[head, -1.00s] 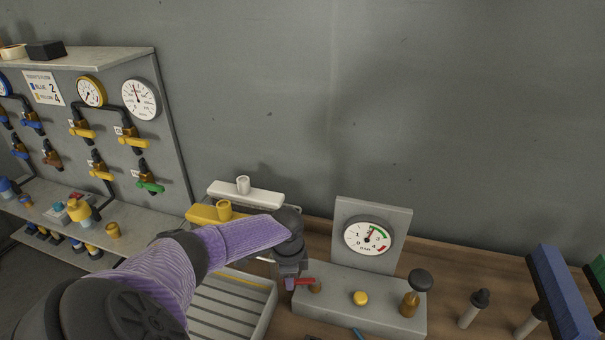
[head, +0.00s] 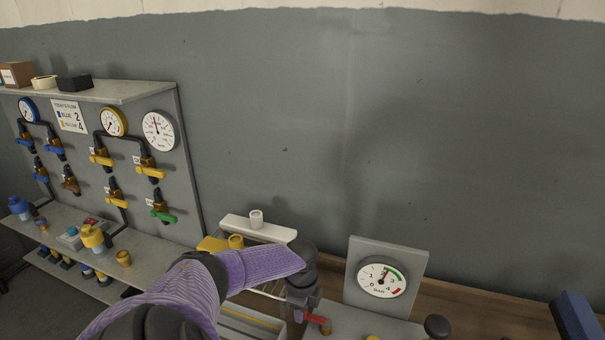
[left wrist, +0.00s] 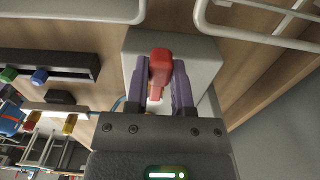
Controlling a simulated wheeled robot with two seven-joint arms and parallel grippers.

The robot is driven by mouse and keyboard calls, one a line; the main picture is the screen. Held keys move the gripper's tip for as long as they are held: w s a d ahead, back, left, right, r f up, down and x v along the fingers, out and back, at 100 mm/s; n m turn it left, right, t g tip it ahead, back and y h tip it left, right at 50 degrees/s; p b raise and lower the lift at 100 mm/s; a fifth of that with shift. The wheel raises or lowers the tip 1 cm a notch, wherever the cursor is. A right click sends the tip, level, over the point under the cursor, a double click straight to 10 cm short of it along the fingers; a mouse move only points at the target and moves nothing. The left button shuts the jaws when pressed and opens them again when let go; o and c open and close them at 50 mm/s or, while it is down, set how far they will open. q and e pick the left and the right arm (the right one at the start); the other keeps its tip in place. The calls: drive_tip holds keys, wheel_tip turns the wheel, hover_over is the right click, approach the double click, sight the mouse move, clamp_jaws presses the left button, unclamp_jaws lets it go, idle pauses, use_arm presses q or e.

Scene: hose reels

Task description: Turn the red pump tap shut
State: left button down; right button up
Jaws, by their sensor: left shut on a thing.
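The red pump tap (head: 317,320) is a small red lever at the left end of the grey pump block (head: 352,322). In the left wrist view the red tap (left wrist: 160,66) lies between the two fingers of my left gripper (left wrist: 165,82), which are shut on it. In the head view my left gripper (head: 304,312) reaches down over the tap and hides part of it. A white gauge (head: 382,278) on the upright plate behind the block has its needle pointing nearly straight up. My right gripper is not in view.
A yellow handle (head: 213,244) and a white bar (head: 258,228) stand behind my left arm. A slatted tray (head: 250,322) is left of the block. A black knob (head: 437,326) and a blue reel part (head: 577,318) are to the right. A valve panel (head: 186,160) stands left.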

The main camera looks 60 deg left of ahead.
use_arm(q)
drive_tip(key=shift+c, duration=2.4)
unclamp_jaws()
drive_tip(key=shift+w, duration=0.1)
wheel_tip(320, 180, up, 10)
drive_tip(key=p, duration=0.2)
drive_tip(key=shift+p, duration=0.4)
